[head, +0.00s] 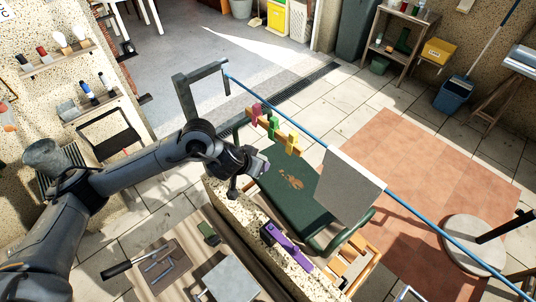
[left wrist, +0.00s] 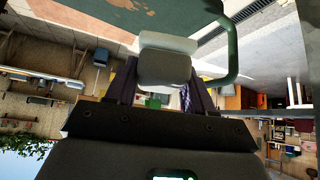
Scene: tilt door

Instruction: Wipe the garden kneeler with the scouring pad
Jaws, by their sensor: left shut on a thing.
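The garden kneeler (head: 278,200) has a dark green pad with a brown smear (head: 291,181) near its middle and a green tubular handle at its near right. The kneeler's green surface (left wrist: 185,12) and part of the smear fill the top of the left wrist view. My left gripper (head: 258,164) is at the left edge of the kneeler. It is shut on the scouring pad (left wrist: 165,68), which looks grey with a paler face. Whether the pad touches the kneeler I cannot tell. My right gripper is out of view.
A pale stone ledge (head: 240,213) runs in front of the kneeler, with a purple-and-black item (head: 285,244) on it. A grey-white panel (head: 349,186) by a blue line (head: 300,134) overlaps the kneeler's right side. Coloured pegs (head: 275,131) stand behind. Paving lies open beyond.

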